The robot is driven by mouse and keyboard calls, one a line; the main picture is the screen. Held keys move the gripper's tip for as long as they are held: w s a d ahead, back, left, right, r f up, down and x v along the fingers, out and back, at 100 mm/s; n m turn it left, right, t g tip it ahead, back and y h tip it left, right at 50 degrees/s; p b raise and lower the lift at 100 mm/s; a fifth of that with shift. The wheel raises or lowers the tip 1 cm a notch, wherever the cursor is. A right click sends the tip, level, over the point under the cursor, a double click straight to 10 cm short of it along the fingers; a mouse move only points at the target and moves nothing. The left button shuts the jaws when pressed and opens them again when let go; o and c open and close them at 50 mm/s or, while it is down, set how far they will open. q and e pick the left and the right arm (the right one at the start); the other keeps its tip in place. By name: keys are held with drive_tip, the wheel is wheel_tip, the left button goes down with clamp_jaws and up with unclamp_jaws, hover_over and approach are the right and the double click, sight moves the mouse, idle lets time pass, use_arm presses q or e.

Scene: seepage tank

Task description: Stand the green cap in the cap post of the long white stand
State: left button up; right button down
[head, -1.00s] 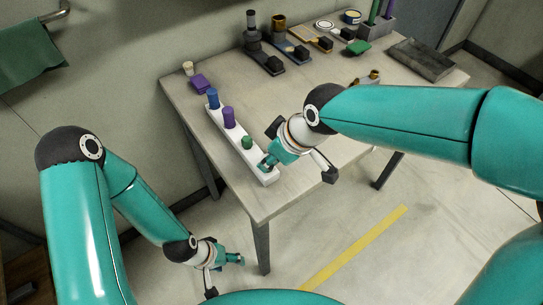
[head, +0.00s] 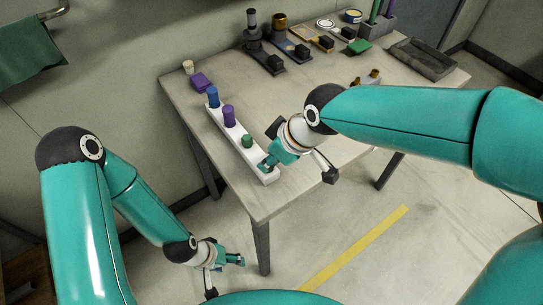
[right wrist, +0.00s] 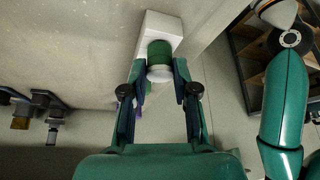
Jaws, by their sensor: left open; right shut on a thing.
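The long white stand (head: 212,117) lies along the left edge of the table. A blue piece (head: 212,98), a purple piece (head: 228,116) and a shorter green piece (head: 247,141) stand upright in it. My right gripper (head: 267,164) is at the stand's near end. In the right wrist view it is shut on the green cap (right wrist: 160,53), which has a pale round part beside it. White stand (right wrist: 160,24) shows just past the cap; I cannot tell whether they touch. The head view mostly hides the held cap. My left gripper (head: 226,275) is open and empty, low beside the table.
A purple block (head: 202,82) and a small pale pot (head: 188,67) sit beyond the stand. Dark fixtures (head: 268,60), a green block (head: 359,47) and a dark flat tray (head: 423,60) line the back. The table's middle (head: 240,88) is clear.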

drive_tip(key=shift+f+b, duration=0.25)
drive_tip(key=shift+b, duration=0.1)
idle(0.4)
drive_tip(key=c, duration=0.8)
unclamp_jaws()
drive_tip(key=v, duration=1.2)
